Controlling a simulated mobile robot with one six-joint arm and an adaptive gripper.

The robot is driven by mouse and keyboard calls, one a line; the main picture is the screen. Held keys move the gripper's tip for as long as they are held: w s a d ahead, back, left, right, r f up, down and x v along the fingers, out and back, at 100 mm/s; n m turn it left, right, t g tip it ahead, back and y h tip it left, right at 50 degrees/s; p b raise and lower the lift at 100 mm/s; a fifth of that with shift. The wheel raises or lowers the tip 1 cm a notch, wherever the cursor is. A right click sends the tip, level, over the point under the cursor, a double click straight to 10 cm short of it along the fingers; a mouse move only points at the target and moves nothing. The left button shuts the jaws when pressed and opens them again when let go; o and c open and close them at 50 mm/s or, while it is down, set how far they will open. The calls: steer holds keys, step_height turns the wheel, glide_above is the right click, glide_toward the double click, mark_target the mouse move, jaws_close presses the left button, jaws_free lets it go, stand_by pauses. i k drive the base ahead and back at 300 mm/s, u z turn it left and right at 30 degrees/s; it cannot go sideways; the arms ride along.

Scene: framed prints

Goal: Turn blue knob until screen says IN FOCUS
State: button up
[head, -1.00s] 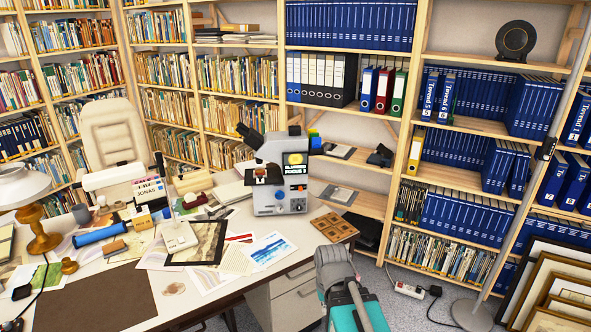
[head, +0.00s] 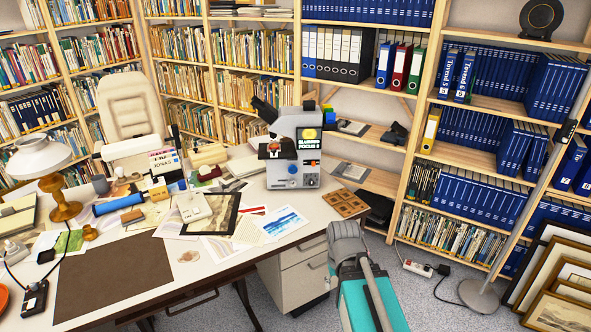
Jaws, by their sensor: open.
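A grey-white microscope (head: 283,151) stands upright at the desk's back right corner. A paler round dial (head: 311,180) sits to the right. My grey and teal arm is low in the picture, in front of the desk and apart from the microscope.
A brown compartment tray (head: 345,203) lies at the desk's right end, in front of the microscope. Prints and papers (head: 282,222) cover the desk's middle. A lamp (head: 42,165) stands at left. Framed pictures (head: 560,275) and a lamp stand base (head: 480,297) are on the right floor.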

mark_target(293, 169)
steer(key=k, duration=1.3)
steer(key=z, duration=0.45)
steer(key=i, duration=0.8)
steer(key=z, duration=0.65)
steer(key=i, duration=0.75)
steer(key=u, duration=0.5)
steer(key=i, duration=0.75)
steer(key=u, duration=0.65)
